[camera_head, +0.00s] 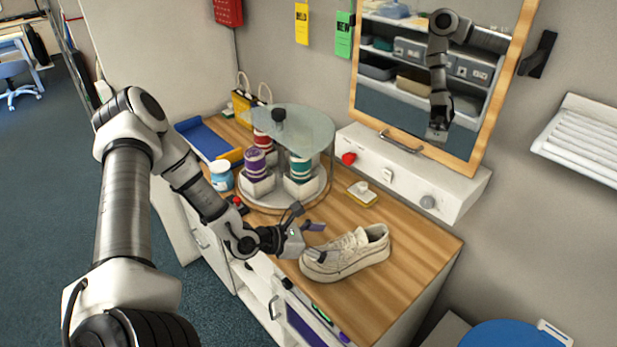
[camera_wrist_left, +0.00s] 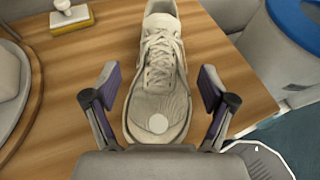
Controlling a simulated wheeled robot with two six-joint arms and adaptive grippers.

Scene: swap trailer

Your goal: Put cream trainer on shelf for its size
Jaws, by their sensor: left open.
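A cream trainer (camera_head: 345,252) with laces stands upright on the wooden worktop (camera_head: 405,275), its toe pointing toward my left gripper (camera_head: 313,242). In the left wrist view the trainer (camera_wrist_left: 158,75) lies lengthwise between the two spread fingers of the left gripper (camera_wrist_left: 158,78). The fingers are open on either side of its toe end, with a visible gap on each side. A pale round spot shows on the toe. No size mark is readable. My right gripper is not in view.
A mirror (camera_head: 390,101) on the wall reflects shelves with grey boxes and an arm. A blue round lid (camera_head: 505,335) is at lower right.

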